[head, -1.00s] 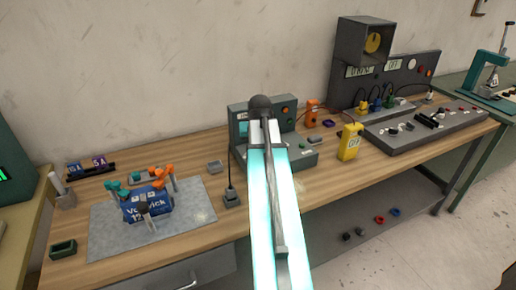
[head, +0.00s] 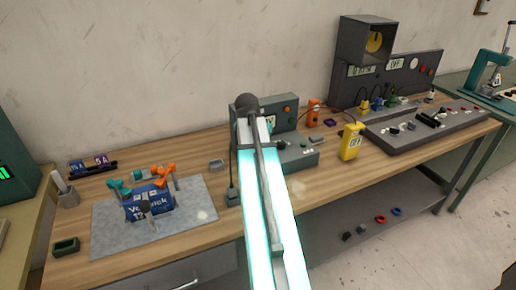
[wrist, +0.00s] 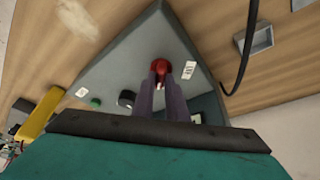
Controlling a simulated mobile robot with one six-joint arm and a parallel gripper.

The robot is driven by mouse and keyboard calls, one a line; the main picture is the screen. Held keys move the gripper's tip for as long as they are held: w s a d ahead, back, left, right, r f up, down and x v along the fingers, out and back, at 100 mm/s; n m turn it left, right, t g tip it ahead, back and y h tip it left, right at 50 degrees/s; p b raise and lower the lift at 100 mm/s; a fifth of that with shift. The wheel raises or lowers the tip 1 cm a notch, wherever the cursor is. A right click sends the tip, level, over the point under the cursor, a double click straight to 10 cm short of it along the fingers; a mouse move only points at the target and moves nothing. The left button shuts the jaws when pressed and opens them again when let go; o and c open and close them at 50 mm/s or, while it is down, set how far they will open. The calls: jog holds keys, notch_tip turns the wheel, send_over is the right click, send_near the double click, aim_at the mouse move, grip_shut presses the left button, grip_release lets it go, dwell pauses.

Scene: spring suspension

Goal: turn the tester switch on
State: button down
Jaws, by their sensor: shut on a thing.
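The grey tester (head: 304,160) stands on the wooden bench in the middle of the head view, its left part hidden behind my arm. In the wrist view, its sloping grey top (wrist: 135,65) shows a red switch (wrist: 160,66) beside a small white label. My gripper (wrist: 161,80) has its two dark fingers on either side of the red switch, shut on it. The fingers hide its lower part, so I cannot read its position. In the head view my gripper and the switch are hidden behind my arm.
On the tester are a black knob (wrist: 126,98) and a green button (wrist: 96,101). A black cable (wrist: 245,50) runs close beside it.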

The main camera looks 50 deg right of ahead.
jog(key=shift+w, duration=0.1)
jog(key=c, duration=1.8)
grip_release()
jog(key=shift+o, duration=0.2)
jog(key=shift+r, duration=0.1)
jog(key=b+v, duration=0.2)
jog(key=v, duration=1.1)
jog(key=shift+a+r, duration=0.25)
jog(key=shift+a, duration=0.05)
